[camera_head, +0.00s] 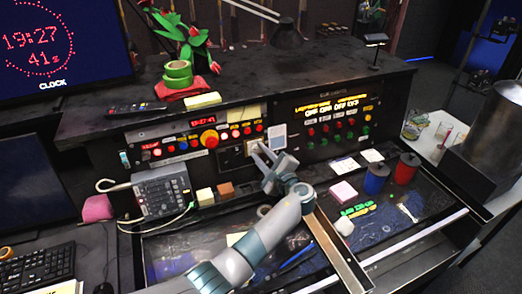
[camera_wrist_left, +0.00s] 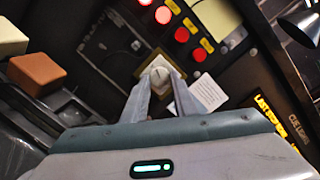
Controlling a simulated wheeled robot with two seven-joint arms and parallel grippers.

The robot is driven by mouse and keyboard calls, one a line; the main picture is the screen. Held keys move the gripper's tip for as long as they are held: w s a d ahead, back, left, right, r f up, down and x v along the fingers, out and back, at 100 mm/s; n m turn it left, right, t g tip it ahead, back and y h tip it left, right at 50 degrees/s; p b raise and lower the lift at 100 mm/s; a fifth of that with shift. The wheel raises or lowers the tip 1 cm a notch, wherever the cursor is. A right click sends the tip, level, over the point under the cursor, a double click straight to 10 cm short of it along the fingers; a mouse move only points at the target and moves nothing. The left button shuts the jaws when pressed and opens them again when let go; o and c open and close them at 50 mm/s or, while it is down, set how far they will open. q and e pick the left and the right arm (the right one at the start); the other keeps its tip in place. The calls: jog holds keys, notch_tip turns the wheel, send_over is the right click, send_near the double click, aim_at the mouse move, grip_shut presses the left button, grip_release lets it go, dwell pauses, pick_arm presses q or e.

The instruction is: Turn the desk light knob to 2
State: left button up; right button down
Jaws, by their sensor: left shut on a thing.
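In the head view the gripper largely hides the knob. My right gripper is not in view.
Red buttons (camera_wrist_left: 182,35) and a white card (camera_wrist_left: 201,93) are close to the knob. A red mushroom button (camera_head: 209,139) is to its left.

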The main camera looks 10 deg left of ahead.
pick_arm(q)
jog(key=m+p, duration=0.2)
jog(key=m, duration=0.2)
jog(key=shift+a+r+m+t, duration=0.1)
jog(key=shift+m+t, duration=0.2)
jog(key=shift+m, duration=0.1)
jog(key=shift+m+t+h+p, duration=0.3)
jog(key=shift+m+p, duration=0.5)
jog(key=shift+m, duration=0.8)
jog(key=o, duration=1)
jog(key=shift+a+f, duration=0.1)
jog(key=shift+f, duration=0.1)
jog(key=shift+o, duration=0.2)
jog(key=shift+s, duration=0.1)
